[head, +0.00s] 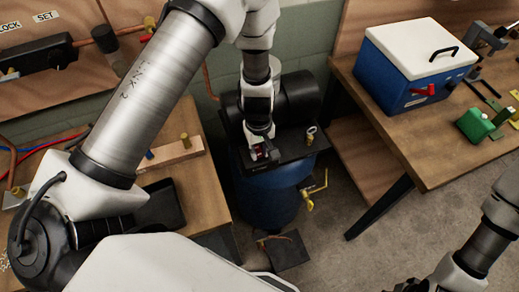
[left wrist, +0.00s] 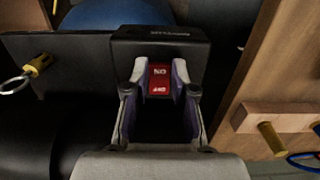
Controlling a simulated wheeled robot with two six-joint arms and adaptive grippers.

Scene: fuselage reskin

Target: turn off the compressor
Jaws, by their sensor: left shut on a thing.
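The compressor (head: 265,200) stands on the floor between two benches, with a blue tank and a black motor on top. A black switch box on its top plate carries a red rocker switch (left wrist: 159,79) marked ON and OFF. My left gripper (head: 266,153) is down at this switch. In the left wrist view my left gripper (left wrist: 159,72) has one finger on each side of the red rocker, shut on it. Which way the rocker is tipped I cannot tell. My right arm shows at the lower right of the head view; its gripper is at most barely visible at the bottom edge.
A blue cooler (head: 415,70) with a white lid stands on the right bench (head: 440,165). A wooden block with pegs (head: 170,155) lies on the left bench. A yellow-handled valve (head: 309,200) and a ring-pull valve (head: 311,135) stick out of the compressor.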

